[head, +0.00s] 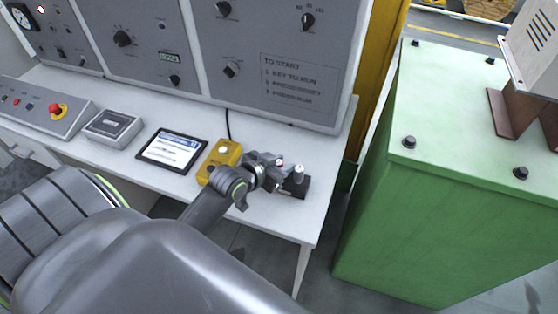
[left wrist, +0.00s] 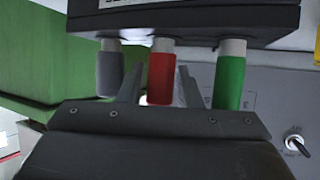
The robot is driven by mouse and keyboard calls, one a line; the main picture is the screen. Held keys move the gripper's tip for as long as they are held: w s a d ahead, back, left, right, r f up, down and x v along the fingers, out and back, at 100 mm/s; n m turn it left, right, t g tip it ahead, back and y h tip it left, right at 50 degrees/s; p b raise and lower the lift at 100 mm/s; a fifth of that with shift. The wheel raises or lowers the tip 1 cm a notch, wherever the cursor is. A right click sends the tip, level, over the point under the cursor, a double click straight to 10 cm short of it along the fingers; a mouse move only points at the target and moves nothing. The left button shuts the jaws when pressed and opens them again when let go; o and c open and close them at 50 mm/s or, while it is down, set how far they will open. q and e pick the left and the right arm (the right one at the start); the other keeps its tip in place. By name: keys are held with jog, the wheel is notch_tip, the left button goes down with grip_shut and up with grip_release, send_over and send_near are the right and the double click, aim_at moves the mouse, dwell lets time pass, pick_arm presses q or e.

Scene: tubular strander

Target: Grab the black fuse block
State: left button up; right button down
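The black fuse block (head: 296,188) lies near the right end of the white table, with small posts on top, partly hidden by my left gripper (head: 272,172). In the left wrist view the black block (left wrist: 190,22) is at the top edge. Grey (left wrist: 110,75), red (left wrist: 160,75) and green (left wrist: 229,80) posts with pale collars stick out of it towards the camera. My left gripper (left wrist: 160,90) has its fingers apart, one on each side of the red post in the picture. I cannot tell whether they touch it. My right gripper is not in view.
A yellow box (head: 219,160) stands just left of my gripper, then a tablet (head: 172,148) and a grey device (head: 112,127). The grey control panel (head: 270,55) rises behind. A green cabinet (head: 440,205) stands right of the table. The table's front right corner is clear.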

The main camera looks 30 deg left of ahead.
pick_arm(q)
jog(key=shift+w+f, duration=0.2)
jog(key=shift+w, duration=0.1)
jog(key=shift+r, duration=0.1)
grip_shut()
